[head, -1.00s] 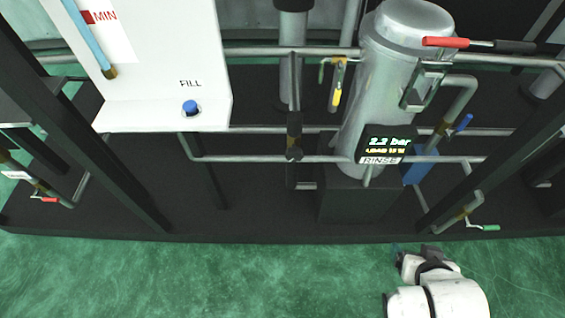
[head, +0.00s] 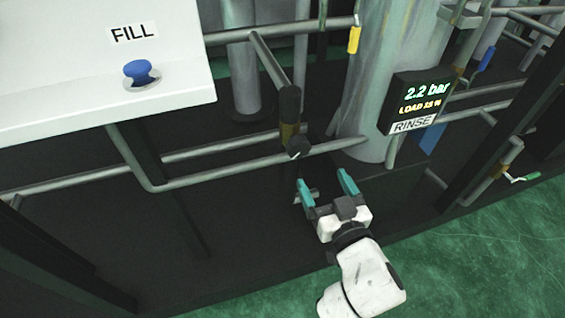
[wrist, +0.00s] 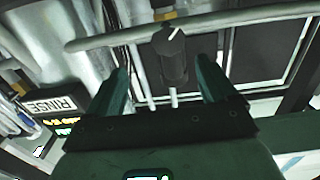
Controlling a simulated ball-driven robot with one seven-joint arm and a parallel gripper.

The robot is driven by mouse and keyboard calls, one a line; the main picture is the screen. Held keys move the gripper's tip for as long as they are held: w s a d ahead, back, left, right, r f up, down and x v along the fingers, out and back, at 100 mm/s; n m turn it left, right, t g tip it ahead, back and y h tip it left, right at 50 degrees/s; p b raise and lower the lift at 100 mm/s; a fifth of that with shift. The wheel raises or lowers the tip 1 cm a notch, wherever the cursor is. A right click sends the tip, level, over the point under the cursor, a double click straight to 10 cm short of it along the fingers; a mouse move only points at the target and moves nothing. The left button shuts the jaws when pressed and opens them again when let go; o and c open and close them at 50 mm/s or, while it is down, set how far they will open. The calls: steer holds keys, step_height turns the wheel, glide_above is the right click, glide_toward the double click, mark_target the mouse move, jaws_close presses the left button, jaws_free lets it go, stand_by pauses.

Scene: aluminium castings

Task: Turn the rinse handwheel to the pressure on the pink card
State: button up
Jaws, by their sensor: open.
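A dark round knob with a white mark (head: 298,149) sits on the pipe left of the RINSE display; I take it for the rinse handwheel. It also shows in the wrist view (wrist: 168,42), ahead of and between my fingers, apart from them as far as I can tell. The RINSE display (head: 414,100) reads 2.2 bar, with a smaller yellow load line; part of it shows in the wrist view (wrist: 55,112). My gripper (head: 326,187), with teal fingers, is open and empty, below and right of the knob in the head view. No pink card is in view.
A white panel (head: 80,70) with a blue FILL button (head: 141,73) stands at the left. A grey tank (head: 385,50) rises behind the display. Pipes (head: 230,170) cross around the knob. The green floor (head: 480,250) is open in front.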

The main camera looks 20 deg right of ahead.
mark_target(300, 151)
steer(key=w, duration=0.7)
steer(key=w+a, duration=0.1)
steer(key=w, duration=0.3)
steer(key=shift+w+a+f, duration=0.1)
steer(key=shift+w+f, duration=0.05)
steer(key=c, duration=1)
